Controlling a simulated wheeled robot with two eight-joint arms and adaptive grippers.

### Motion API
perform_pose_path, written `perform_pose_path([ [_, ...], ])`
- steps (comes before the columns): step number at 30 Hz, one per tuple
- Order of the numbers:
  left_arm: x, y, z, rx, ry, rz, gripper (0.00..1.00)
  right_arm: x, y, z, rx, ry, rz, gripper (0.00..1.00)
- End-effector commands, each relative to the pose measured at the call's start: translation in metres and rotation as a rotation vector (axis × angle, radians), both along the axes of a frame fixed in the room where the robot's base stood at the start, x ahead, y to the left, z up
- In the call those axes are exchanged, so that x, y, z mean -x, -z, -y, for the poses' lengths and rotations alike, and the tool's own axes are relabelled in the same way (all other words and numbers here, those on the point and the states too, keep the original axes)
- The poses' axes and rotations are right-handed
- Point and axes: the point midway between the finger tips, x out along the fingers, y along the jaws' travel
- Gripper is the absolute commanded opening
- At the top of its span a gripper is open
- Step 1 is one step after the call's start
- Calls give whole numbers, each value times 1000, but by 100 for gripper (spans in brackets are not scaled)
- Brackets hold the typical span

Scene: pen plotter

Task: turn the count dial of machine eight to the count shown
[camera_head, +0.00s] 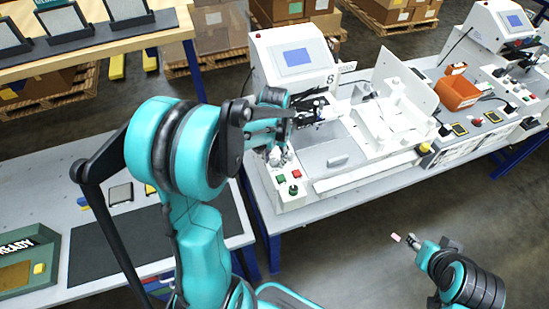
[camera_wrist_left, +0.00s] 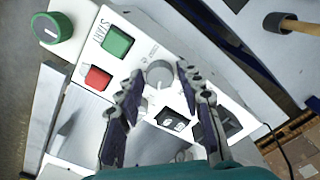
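Machine eight (camera_head: 262,66) is the white plotter with an "8" label and a blue screen (camera_head: 298,57); no count on the screen is legible. In the left wrist view the grey round dial (camera_wrist_left: 160,74) sits on the white panel, between a green START button (camera_wrist_left: 117,42) with a red button (camera_wrist_left: 97,78) and a black switch (camera_wrist_left: 173,120). My left gripper (camera_wrist_left: 160,71) is open, its fingertips on either side of the dial; contact is unclear. In the head view my left wrist hides the dial. My right gripper (camera_head: 413,241) is over the floor; its finger opening is unclear.
A green knob (camera_head: 294,190) stands at the panel's front corner. A similar machine (camera_head: 480,30) and an orange bin (camera_head: 457,92) are to the right. A green box (camera_head: 25,262) with a READY sign is at lower left. A small pinkish piece (camera_head: 396,238) shows at my right gripper.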

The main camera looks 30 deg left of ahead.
Motion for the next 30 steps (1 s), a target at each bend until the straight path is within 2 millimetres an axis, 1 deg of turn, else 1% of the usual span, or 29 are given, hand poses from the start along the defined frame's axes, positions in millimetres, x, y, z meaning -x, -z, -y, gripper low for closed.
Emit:
perform_pose_path([
  [5, 0, 0, 0, 0, 0, 0, 36, 0, 0, 0, 0, 0, 0, 40],
  [8, 0, -6, 0, 0, 0, 0, 36, 0, 0, 0, 0, 0, 0, 40],
  [11, 0, -19, 0, 0, 0, 0, 36, 0, 0, 0, 0, 0, 0, 40],
  [18, 0, -72, 0, 0, 0, 0, 36, 0, 0, 0, 0, 0, 0, 40],
  [21, 0, -91, 0, 0, 0, 0, 36, 0, 0, 0, 0, 0, 0, 40],
  [25, 0, -109, 0, 0, 0, 0, 36, 0, 0, 0, 0, 0, 0, 40],
  [27, 0, -115, 0, 0, 0, 0, 36, 0, 0, 0, 0, 0, 0, 40],
  [30, 0, -119, 0, 0, 0, 0, 36, 0, 0, 0, 0, 0, 0, 40],
])
